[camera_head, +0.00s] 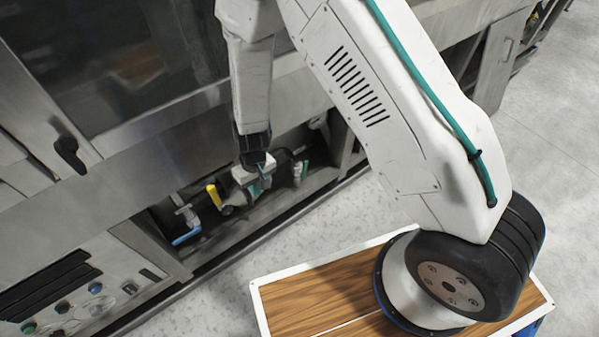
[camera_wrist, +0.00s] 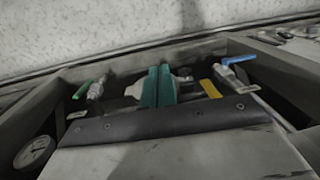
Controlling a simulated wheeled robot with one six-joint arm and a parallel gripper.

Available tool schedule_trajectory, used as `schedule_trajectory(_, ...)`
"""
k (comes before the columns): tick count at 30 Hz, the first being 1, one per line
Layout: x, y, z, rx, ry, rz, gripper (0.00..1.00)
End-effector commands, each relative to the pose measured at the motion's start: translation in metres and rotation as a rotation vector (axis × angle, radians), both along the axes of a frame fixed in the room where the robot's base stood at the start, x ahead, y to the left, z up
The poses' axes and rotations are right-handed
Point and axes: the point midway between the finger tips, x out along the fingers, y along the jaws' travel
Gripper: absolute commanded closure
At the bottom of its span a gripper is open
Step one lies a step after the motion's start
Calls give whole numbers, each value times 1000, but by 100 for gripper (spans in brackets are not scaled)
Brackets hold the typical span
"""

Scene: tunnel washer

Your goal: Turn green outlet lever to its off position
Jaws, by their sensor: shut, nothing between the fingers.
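The green outlet lever (camera_head: 305,169) is on a small metal valve in the low open bay of the washer, right of my gripper in the head view. In the wrist view the green lever (camera_wrist: 82,91) shows at the left, beside its pale valve body. My gripper (camera_head: 258,187) is in front of the bay, between the yellow lever and the green one. Its teal fingers (camera_wrist: 158,86) are together with nothing between them. They appear apart from the green lever. The exact depth between them is hard to tell.
A yellow lever (camera_head: 214,196) and a blue lever (camera_head: 187,236) are left of my gripper in the head view. A round gauge (camera_wrist: 34,152) is at the wrist view's lower left. The bay's metal frame surrounds the valves. Grey floor (camera_head: 375,205) lies clear in front.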

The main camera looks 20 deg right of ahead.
Motion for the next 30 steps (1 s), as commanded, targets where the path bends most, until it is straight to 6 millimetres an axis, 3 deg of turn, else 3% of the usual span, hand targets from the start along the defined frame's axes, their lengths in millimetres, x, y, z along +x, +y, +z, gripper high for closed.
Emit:
schedule_trajectory(1,-1,3,-33,-16,-25,13,100)
schedule_trajectory(5,5,5,-107,-69,-138,51,100)
schedule_trajectory(9,6,-7,-182,-158,-286,107,100)
schedule_trajectory(12,5,-25,-228,-253,-412,163,100)
schedule_trajectory(16,7,-59,-273,-434,-612,259,100)
schedule_trajectory(18,12,-80,-282,-564,-738,320,100)
schedule_trajectory(20,20,-93,-277,-677,-840,365,100)
schedule_trajectory(24,40,-106,-243,-914,-1026,441,100)
schedule_trajectory(30,54,-107,-204,-1115,-1137,509,100)
